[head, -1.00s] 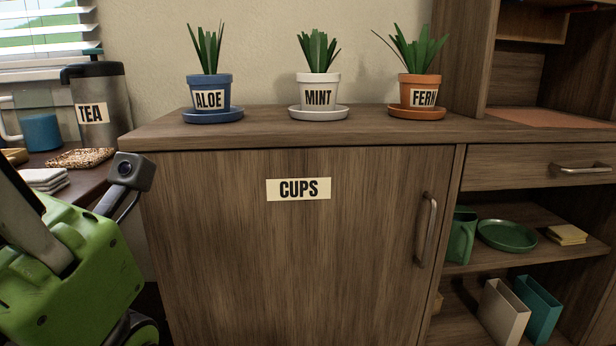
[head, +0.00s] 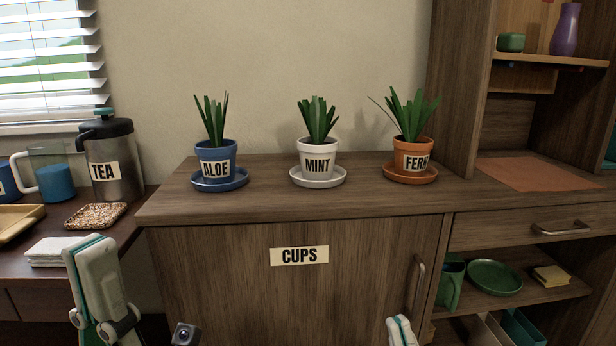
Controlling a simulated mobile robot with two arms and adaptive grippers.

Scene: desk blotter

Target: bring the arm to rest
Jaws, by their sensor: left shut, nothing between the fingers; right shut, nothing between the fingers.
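My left gripper (head: 93,262) is at the lower left of the head view, in front of the dark side table. It is shut and empty, its white and teal fingers pointing up. My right gripper (head: 401,330) shows only its tip at the bottom edge, in front of the cabinet door marked CUPS (head: 350,285). It is shut with nothing in it. The rest of both arms is mostly below the picture.
Potted plants marked ALOE (head: 215,163), MINT (head: 317,160) and FERN (head: 411,156) stand on saucers on the cabinet top. A TEA jug (head: 118,190), coaster (head: 95,216) and napkins (head: 48,252) are at left. An orange blotter (head: 535,173) lies at right.

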